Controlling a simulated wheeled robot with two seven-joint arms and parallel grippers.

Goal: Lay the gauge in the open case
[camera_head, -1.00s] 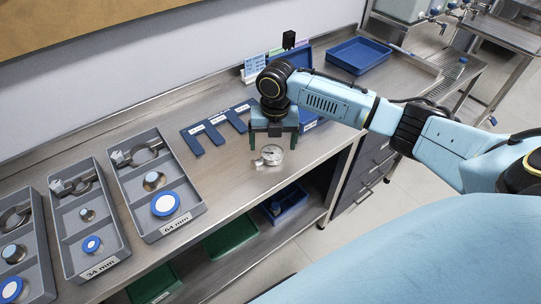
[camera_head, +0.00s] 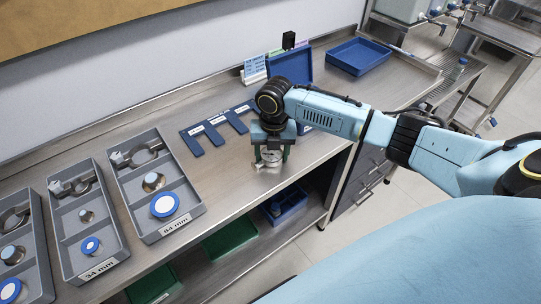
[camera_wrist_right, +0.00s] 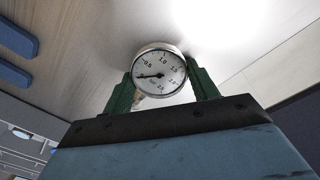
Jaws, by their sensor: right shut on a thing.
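The gauge (camera_head: 268,158) is a small round dial with a white face and metal rim. It is on the steel bench near the front edge. My right gripper (camera_head: 271,153) points down at the bench, its green fingers shut on the gauge. The right wrist view shows the gauge's dial (camera_wrist_right: 159,73) between the green fingers (camera_wrist_right: 163,90). The open case looks to be the blue one behind my right arm; its raised lid (camera_head: 290,66) shows, and most of its inside is hidden by the arm. My left gripper is not in view.
Grey trays (camera_head: 192,222) with rings and discs stand at the left. A blue slotted rack (camera_head: 217,124) lies behind and left of the gripper. A blue tray (camera_head: 359,56) sits farther right. Bins stand on the shelf below. Bare bench lies between the trays and the gauge.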

